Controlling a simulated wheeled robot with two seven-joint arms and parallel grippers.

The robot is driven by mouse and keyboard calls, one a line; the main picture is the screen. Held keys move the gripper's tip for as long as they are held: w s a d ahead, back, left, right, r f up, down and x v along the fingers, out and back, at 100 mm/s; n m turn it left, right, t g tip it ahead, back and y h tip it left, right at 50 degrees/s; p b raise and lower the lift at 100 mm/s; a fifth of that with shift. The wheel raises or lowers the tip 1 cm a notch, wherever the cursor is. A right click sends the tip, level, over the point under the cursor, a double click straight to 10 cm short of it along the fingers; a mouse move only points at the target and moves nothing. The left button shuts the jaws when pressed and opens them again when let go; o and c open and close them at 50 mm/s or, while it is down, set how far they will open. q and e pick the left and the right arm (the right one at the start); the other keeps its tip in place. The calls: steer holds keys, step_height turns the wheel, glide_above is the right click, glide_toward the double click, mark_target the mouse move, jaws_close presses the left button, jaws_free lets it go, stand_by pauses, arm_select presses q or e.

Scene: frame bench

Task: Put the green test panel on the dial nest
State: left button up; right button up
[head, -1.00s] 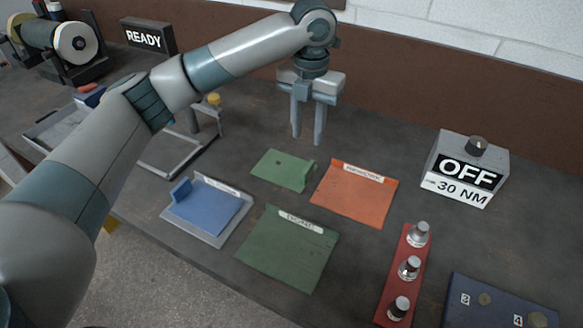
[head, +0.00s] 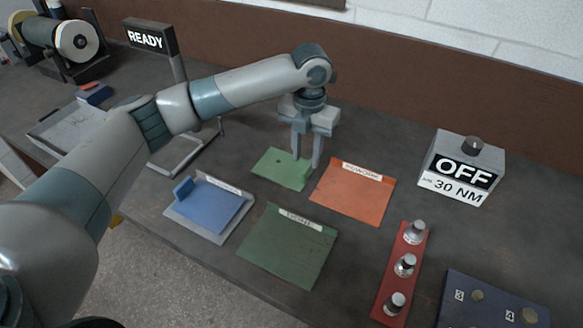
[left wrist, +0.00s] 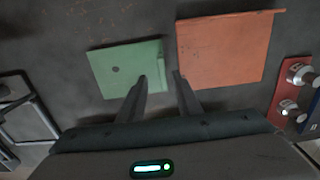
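The green test panel (head: 278,168) is a small light green plate with a raised tab at its right edge. It lies flat on the bench and also shows in the left wrist view (left wrist: 112,66). My left gripper (head: 305,162) points down over its right edge. Its fingers are apart, one on each side of the tab as far as I can tell; in the left wrist view the fingertips (left wrist: 160,78) have a gap between them. A grey open frame (head: 185,158) at the left, partly hidden by my arm, looks like the dial nest. My right gripper is out of view.
An orange mat (head: 352,192) lies right of the panel, a dark green mat (head: 285,250) in front. A blue panel (head: 210,205) sits on a grey plate. A red strip (head: 385,300) with knobs and an "OFF" box (head: 462,165) are at the right. A "READY" sign (head: 148,37) stands behind.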

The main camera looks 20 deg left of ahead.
mark_target(306, 167)
arm_select(q)
steer(key=f, duration=0.1)
steer(key=f+p, duration=0.1)
steer(key=f, duration=0.1)
steer(key=shift+s+d+f+p, duration=0.2)
steer(key=shift+s+f+p, duration=0.15)
steer(key=shift+f+p, duration=0.05)
steer(key=shift+f, duration=0.35)
steer(key=shift+c, duration=0.3)
jaws_close()
